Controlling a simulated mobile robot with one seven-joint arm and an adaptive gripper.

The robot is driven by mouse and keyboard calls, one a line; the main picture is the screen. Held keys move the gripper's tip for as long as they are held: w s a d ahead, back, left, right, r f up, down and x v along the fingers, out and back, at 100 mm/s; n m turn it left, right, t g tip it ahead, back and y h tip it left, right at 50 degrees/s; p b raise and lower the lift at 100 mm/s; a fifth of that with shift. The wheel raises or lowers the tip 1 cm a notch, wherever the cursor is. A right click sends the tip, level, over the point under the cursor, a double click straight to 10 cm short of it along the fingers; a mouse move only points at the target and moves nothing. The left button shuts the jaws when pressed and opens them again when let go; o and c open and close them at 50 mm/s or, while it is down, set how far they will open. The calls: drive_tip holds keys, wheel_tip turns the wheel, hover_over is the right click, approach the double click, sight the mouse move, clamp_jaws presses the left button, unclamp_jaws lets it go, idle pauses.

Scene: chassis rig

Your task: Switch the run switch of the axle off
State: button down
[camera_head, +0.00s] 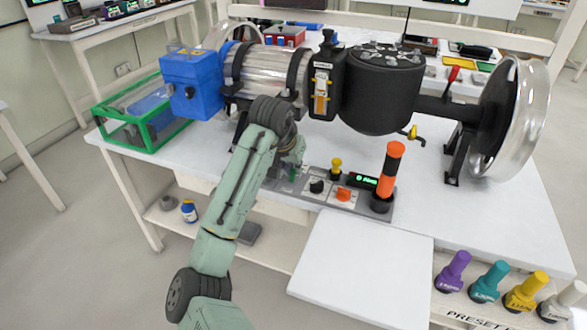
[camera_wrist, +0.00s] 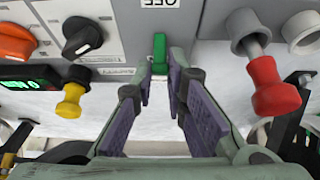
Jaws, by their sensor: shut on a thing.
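The run switch is a small green lever (camera_wrist: 159,46) on the grey control panel (camera_wrist: 118,12) in the wrist view. A label that seems to read OFF, upside down in this view, lies just above it. My gripper (camera_wrist: 160,62) is shut on the green lever, with one purple-padded finger on each side. In the head view my gripper (camera_head: 293,158) is low over the left part of the panel (camera_head: 322,194), in front of the axle (camera_head: 265,72). The lever's base is partly hidden by the fingers.
Near the lever are a black knob (camera_wrist: 82,36), an orange knob (camera_wrist: 15,42), a yellow plunger (camera_wrist: 72,98) and a red plunger (camera_wrist: 272,88). An orange-black post (camera_head: 390,170) stands at the panel's right end.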

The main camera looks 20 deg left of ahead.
sight(292, 173)
drive_tip(key=s+t+b, duration=0.1)
drive_tip(key=t+b, duration=0.1)
drive_tip(key=b, duration=0.1)
drive_tip(key=t+b, duration=0.2)
drive_tip(key=b, duration=0.1)
drive_tip(key=s+f+t+b, duration=0.1)
drive_tip(key=b, duration=0.1)
drive_tip(key=shift+s+t+b, duration=0.3)
drive_tip(key=shift+t+b, duration=0.1)
drive_tip(key=t+b, duration=0.2)
drive_tip(key=b, duration=0.1)
drive_tip(key=shift+s+f, duration=0.1)
drive_tip(key=shift+s, duration=0.25)
drive_tip(key=shift+s+a+t+b, duration=0.1)
drive_tip(key=shift+s+t+b, duration=0.15)
drive_tip(key=shift+t+b, duration=0.55)
drive_tip(key=shift+r, duration=0.2)
drive_tip(key=c, duration=1.6)
unclamp_jaws()
drive_tip(key=v, duration=1.2)
